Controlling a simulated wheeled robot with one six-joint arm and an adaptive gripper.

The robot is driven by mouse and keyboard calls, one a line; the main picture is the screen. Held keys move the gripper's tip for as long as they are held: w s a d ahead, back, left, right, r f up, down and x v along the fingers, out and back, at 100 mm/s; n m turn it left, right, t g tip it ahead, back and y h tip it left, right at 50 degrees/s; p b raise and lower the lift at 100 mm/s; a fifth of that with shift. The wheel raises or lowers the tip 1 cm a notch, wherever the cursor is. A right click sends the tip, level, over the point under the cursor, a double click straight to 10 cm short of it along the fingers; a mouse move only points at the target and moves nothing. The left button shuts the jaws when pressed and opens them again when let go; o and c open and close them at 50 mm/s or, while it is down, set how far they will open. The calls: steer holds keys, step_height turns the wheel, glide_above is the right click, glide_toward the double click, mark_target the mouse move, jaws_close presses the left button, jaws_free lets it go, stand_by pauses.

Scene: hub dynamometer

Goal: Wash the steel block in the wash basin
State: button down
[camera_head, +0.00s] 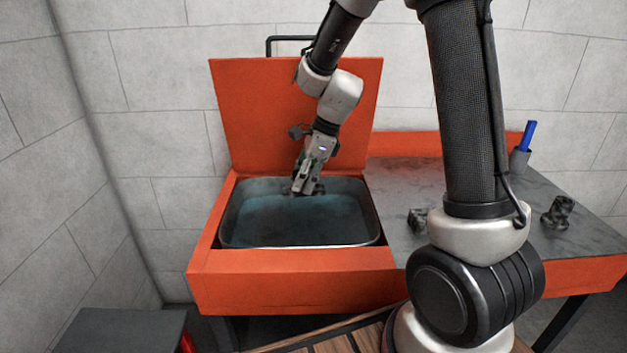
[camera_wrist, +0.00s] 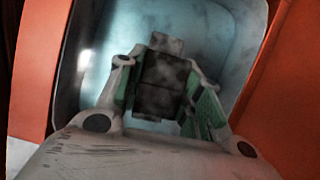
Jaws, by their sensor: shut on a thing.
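The wash basin (camera_head: 228,226) is a metal tub with bluish liquid, set in an orange bench with its orange lid (camera_head: 290,110) raised behind it. My gripper (camera_head: 304,188) points down over the back part of the basin. In the wrist view, the green-padded fingers of my gripper (camera_wrist: 165,90) are shut on the steel block (camera_wrist: 165,70), a dark, stained, stepped block. The basin wall (camera_wrist: 68,85) surrounds it in that view. I cannot tell whether the block touches the liquid.
A grey worktop (camera_head: 400,185) lies right of the basin. Two dark, dirty metal parts stand on it, one at its left (camera_head: 417,220) and one at its right (camera_head: 558,212). A grey cup (camera_head: 519,160) with a blue item stands at the back. A dark stool-like top (camera_head: 120,330) is at lower left.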

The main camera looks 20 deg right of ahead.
steer(key=shift+w+a+m, duration=0.4)
steer(key=shift+w+a, duration=0.05)
steer(key=shift+w, duration=0.05)
steer(key=shift+w+m+t, duration=0.2)
steer(key=shift+m+t, duration=0.1)
steer(key=shift+f, duration=0.2)
steer(key=shift+d+f, duration=0.1)
steer(key=shift+f, duration=6.65)
steer(key=shift+r, duration=0.1)
steer(key=shift+r, duration=6.45)
